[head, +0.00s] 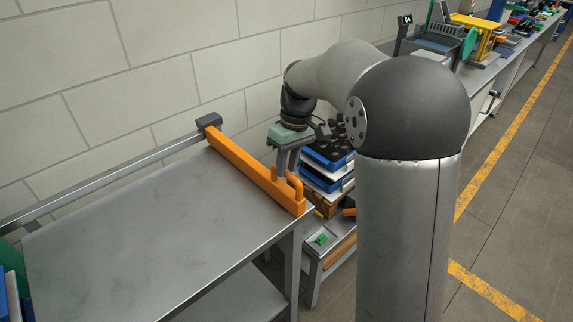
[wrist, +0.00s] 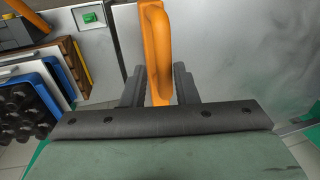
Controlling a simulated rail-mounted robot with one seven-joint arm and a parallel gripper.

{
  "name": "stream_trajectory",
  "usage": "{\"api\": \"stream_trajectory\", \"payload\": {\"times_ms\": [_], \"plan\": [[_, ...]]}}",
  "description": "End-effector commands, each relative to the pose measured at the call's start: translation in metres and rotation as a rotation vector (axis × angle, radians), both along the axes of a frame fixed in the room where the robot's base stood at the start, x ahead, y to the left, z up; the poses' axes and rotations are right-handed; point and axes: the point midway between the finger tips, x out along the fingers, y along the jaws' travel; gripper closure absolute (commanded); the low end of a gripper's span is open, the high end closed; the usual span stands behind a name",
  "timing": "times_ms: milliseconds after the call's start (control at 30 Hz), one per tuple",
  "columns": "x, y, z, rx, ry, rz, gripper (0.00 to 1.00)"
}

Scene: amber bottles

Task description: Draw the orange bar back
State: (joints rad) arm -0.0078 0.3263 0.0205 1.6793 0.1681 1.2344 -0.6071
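The orange bar (head: 245,172) lies across the right part of the grey metal table, running from the rail at the wall to the table's front right corner. It carries an upright orange loop handle (head: 295,186) near its front end. My gripper (head: 281,168) points down just behind this handle. In the wrist view the handle (wrist: 157,45) shows between the two dark fingers of my gripper (wrist: 160,75). The fingers stand apart, with narrow gaps beside the orange. I cannot tell whether either finger touches it. The lower fingertips are partly hidden in the head view.
The metal tabletop (head: 120,215) left of the bar is bare. A rail (head: 110,175) runs along the wall to a dark end block (head: 209,121). Stacked blue trays (head: 328,160) and a green switch (head: 321,239) stand on a lower bench right of the table.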

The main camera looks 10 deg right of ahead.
Motion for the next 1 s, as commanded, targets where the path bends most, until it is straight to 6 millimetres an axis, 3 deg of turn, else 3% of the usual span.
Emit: {"api": "stream_trajectory", "payload": {"times_ms": [300,467,1000], "plan": [[-0.001,0.001,0.0,0.001,0.006,0.0,0.62],[0.0,-0.001,0.011,0.002,0.004,-0.001,0.62],[0.013,-0.022,0.132,0.001,0.001,-0.002,0.62]]}}
